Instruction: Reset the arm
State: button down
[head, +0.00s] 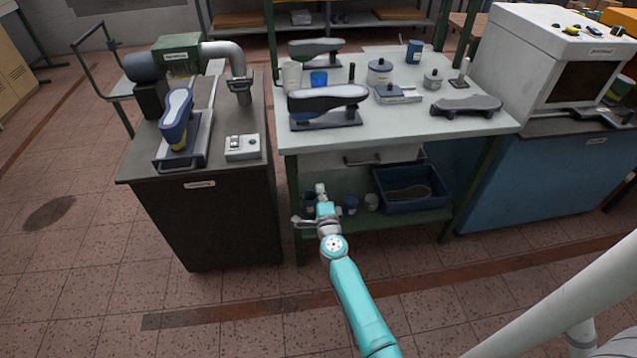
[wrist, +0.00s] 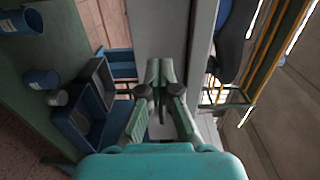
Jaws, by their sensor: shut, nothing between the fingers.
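My gripper (wrist: 160,69) shows in the wrist view with its fingers together and nothing between them. In the head view my turquoise arm reaches up from the bottom, and its end is in front of the middle workbench (head: 425,122), below its top and near its lower shelf. The gripper is too small there to make out the fingers. It holds none of the shoe lasts.
A blue last (head: 176,118) sits on the dark left cabinet (head: 215,225). A blue crate (head: 411,204) is on the lower shelf. The floor in front is clear.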

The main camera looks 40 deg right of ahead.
jog(key=shift+v, duration=0.9)
jog(key=shift+s+a, duration=0.1)
jog(key=s+a+f+n+y, duration=0.1)
jog(key=s+a+n+y, duration=0.1)
jog(key=s+a+n, duration=0.65)
jog(key=s+a+f+n+y, duration=0.25)
jog(key=s+a, duration=0.65)
jog(key=s, duration=0.7)
jog(key=s+a+r+n+y, duration=0.1)
jog(key=s+a+r+n, duration=0.2)
jog(key=s, duration=0.4)
jog(key=s+a+r+n+y, duration=0.2)
jog(key=s+a+r+n, duration=0.1)
jog(key=s+r+n, duration=0.3)
jog(key=s+a+r+n+y, duration=0.2)
jog(key=s+a+r+n, duration=0.2)
jog(key=s, duration=0.5)
jog(key=shift+s+r, duration=0.25)
jog(key=shift+r, duration=0.7)
